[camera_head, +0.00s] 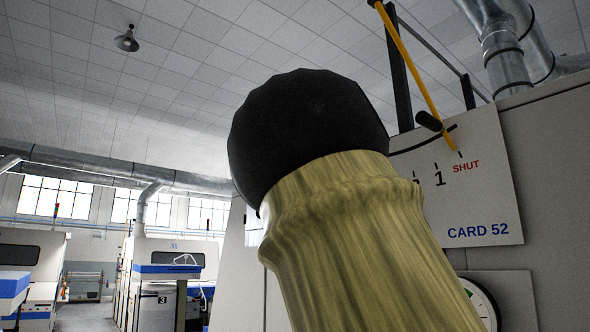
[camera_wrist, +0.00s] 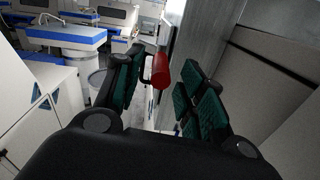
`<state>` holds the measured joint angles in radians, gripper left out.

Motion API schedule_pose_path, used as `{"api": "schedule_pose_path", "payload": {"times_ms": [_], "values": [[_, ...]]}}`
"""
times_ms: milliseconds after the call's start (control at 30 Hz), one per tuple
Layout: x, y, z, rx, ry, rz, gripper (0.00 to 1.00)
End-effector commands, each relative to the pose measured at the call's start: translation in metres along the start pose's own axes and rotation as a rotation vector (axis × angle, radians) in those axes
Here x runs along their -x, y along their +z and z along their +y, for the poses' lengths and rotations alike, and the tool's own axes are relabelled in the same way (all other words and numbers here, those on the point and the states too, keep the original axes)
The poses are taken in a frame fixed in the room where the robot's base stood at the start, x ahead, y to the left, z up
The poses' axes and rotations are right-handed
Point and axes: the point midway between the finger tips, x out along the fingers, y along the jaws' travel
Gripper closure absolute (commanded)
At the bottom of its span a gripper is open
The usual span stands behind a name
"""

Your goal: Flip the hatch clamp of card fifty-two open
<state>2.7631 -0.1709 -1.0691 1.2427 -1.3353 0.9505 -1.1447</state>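In the wrist view a red cylindrical grip (camera_wrist: 160,70), which looks like the clamp's handle, stands between the fingertips of my gripper (camera_wrist: 163,75). The green-padded fingers are apart. A gap shows between the red grip and the right finger; the left finger is close to it, and I cannot tell whether they touch. The clamp's base and the hatch are not clearly visible. In the head view card fifty-two (camera_head: 560,165) is the grey machine at right, with a white "CARD 52" plate (camera_head: 485,205).
A round gauge (camera_head: 482,302) shows partly below. The machine's grey wall (camera_wrist: 265,75) stands close on the right. Other blue-and-white machines (camera_head: 168,260) stand farther left.

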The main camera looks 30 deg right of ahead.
Motion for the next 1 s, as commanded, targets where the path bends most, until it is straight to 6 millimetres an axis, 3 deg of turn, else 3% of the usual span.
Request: {"api": "schedule_pose_path", "payload": {"times_ms": [200,533,767,1000], "values": [[-0.016,0.001,-0.001,-0.001,-0.001,0.000,0.60],[-0.018,-0.001,-0.001,-0.001,-0.001,0.000,0.60],[-0.018,-0.001,-0.001,-0.001,-0.001,0.000,1.00],[-0.021,-0.001,0.001,-0.001,0.008,0.002,1.00]]}}
